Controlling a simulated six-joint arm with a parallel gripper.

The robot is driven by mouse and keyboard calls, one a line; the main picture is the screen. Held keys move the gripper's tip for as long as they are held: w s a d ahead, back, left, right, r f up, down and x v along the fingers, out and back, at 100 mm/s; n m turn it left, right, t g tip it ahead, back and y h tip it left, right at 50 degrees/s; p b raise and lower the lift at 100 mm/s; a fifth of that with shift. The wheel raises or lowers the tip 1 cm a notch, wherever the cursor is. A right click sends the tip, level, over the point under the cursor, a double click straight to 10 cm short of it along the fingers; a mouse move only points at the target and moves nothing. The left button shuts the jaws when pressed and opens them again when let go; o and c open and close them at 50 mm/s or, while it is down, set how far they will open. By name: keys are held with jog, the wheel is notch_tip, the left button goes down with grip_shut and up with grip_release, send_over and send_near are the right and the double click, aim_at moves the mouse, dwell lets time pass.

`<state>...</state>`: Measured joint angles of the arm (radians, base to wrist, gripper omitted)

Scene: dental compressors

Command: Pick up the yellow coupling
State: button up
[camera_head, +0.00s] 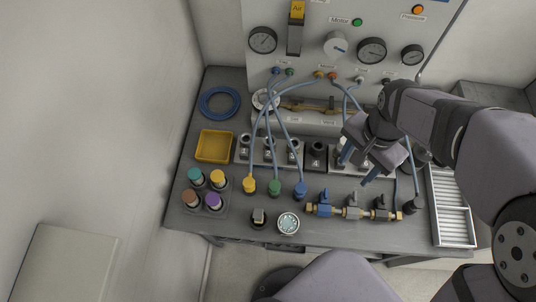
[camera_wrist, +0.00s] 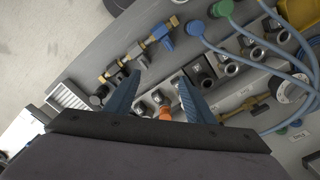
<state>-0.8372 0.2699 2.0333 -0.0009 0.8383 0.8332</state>
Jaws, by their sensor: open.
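Two yellow-topped couplings show in the head view. A loose yellow coupling (camera_head: 217,178) stands upright in a group with teal, brown and purple ones at the table's left. Another yellow coupling (camera_head: 249,185) stands at the end of a blue hose, left of the green coupling (camera_head: 274,187) and blue coupling (camera_head: 300,189). My gripper (camera_head: 360,166) is open and empty over the right-hand block, well to the right of both yellow ones. In the wrist view, its fingers (camera_wrist: 158,80) are spread apart. No yellow coupling is clearly visible there.
A yellow tray (camera_head: 213,146) and coiled blue hose (camera_head: 220,102) lie at left. Blue hoses arch from the panel to the couplings. A row of socket blocks (camera_head: 268,152) stands behind them. Brass valves (camera_head: 352,207) and a gauge (camera_head: 288,223) sit in front; a white rack (camera_head: 452,209) is right.

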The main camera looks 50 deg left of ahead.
jog(key=s+a+f+b, duration=0.3)
jog(key=s+a+f, duration=0.3)
jog(key=s+a, duration=0.55)
jog(key=b, duration=0.2)
send_over(249, 182)
jog(key=f, duration=0.2)
jog(key=shift+s+a+f, duration=0.25)
jog(key=shift+f, duration=0.05)
jog(key=shift+w+d+f+p, duration=0.15)
jog(key=shift+f+p, duration=0.5)
jog(key=shift+f, duration=0.85)
jog(key=shift+w+d+f+p, duration=0.1)
jog(key=shift+f+p, duration=0.55)
jog(key=shift+f, duration=1.55)
jog(key=c, duration=1.2)
